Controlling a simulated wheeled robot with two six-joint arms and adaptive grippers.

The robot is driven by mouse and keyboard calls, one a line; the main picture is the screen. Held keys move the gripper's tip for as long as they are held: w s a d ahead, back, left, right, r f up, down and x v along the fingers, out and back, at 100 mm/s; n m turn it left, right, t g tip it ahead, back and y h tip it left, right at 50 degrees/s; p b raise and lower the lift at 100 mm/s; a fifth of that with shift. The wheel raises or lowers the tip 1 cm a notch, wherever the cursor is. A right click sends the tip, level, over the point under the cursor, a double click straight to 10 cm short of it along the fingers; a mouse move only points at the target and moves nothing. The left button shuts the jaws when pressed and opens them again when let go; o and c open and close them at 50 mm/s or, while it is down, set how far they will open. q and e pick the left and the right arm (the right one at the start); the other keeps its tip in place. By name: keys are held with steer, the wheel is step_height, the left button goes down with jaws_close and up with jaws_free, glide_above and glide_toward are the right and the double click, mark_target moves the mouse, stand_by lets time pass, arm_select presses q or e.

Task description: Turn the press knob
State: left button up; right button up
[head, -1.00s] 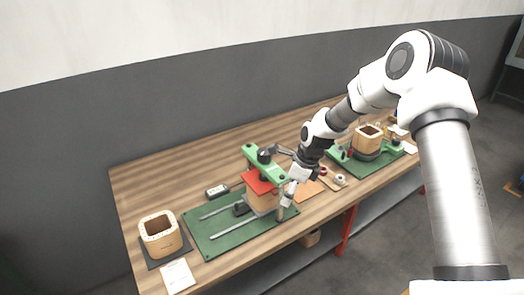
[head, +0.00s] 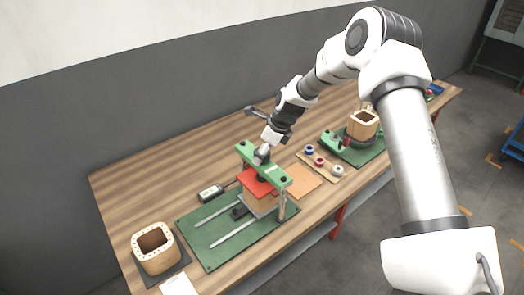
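The press (head: 274,177) stands on a green base plate (head: 208,258), with a green crossbar over a red plate (head: 252,184). A tan block sits under the red plate. My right gripper (head: 261,156) is at the top middle of the crossbar, where the press knob is. It covers the knob almost wholly, so I cannot tell whether its fingers are closed around it or only beside it. My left gripper is not in view.
A wooden coil form (head: 155,247) stands on a dark mat at the near left. A small grey meter (head: 210,193) lies behind the base plate. A second green fixture with another coil form (head: 362,125) and several tape rolls (head: 320,161) are to the right. The back left tabletop is clear.

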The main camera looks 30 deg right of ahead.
steer(key=shift+w+f, duration=0.5)
steer(key=shift+w, duration=0.15)
steer(key=shift+s+r, duration=0.15)
steer(key=shift+s, duration=0.05)
steer(key=shift+s+r, duration=0.2)
steer(key=shift+s, duration=0.1)
steer(key=c, duration=0.5)
steer(key=shift+s+r, duration=0.1)
steer(key=shift+s, duration=0.1)
steer(key=c, duration=0.6)
steer(key=shift+w, duration=0.1)
steer(key=shift+c, duration=0.3)
steer(key=shift+f+n, duration=0.2)
steer(key=shift+n, duration=0.1)
